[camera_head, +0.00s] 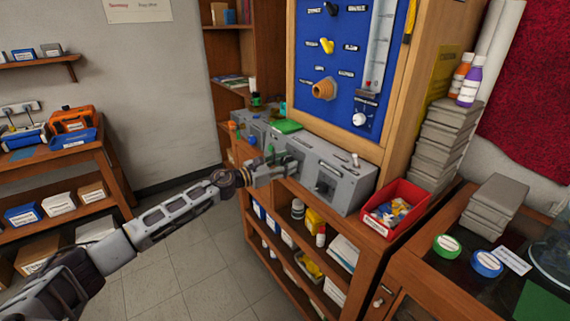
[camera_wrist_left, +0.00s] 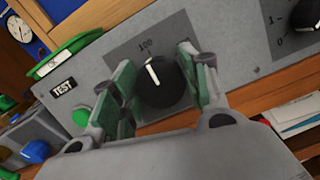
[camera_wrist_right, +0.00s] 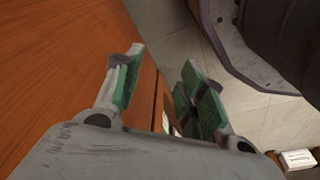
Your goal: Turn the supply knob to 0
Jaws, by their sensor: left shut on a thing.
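A black round knob (camera_wrist_left: 166,88) with a white pointer line sits on a dark plate on the grey bench unit (camera_head: 318,178). A "100" mark is printed above it and the pointer is tilted slightly left, near that mark. My left gripper (camera_head: 293,163) is at the unit's front face. In the left wrist view its green-padded fingers (camera_wrist_left: 160,80) are on either side of this knob, shut on it. The knob's own name label is not seen. In the right wrist view my right gripper (camera_wrist_right: 160,75) is open, with nothing between its fingers, above brown wood.
A second knob (camera_wrist_left: 308,14) with a scale from 0 is to the right on the unit. A red bin (camera_head: 396,210) stands right of the unit. A blue panel (camera_head: 340,75) rises behind.

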